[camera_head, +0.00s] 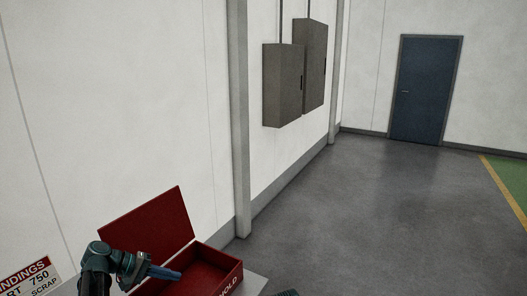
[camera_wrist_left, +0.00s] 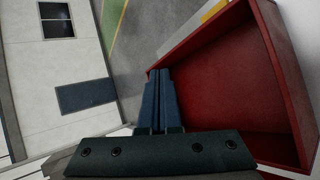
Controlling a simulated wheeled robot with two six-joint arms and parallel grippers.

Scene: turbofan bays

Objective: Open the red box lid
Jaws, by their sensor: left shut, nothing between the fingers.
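The red box (camera_head: 228,263) stands at the bottom of the head view with white lettering on its front. Its red lid (camera_head: 152,222) is raised and stands open at the back, towards the wall. My left gripper (camera_head: 177,274) is shut and empty, its blue fingers in front of the lid and over the box opening in the head view. In the left wrist view the closed fingers (camera_wrist_left: 159,74) lie beside the box's red wall (camera_wrist_left: 284,62). The part of the box interior that shows looks empty. I cannot tell whether the fingers touch the box.
The box rests on a light grey surface (camera_head: 254,284). A white wall (camera_head: 120,110) rises behind it, with a sign (camera_head: 30,279) at lower left. A grey post (camera_head: 239,130) and wall cabinets (camera_head: 283,85) are farther back. Open floor (camera_head: 390,220) leads to a blue door (camera_head: 425,90).

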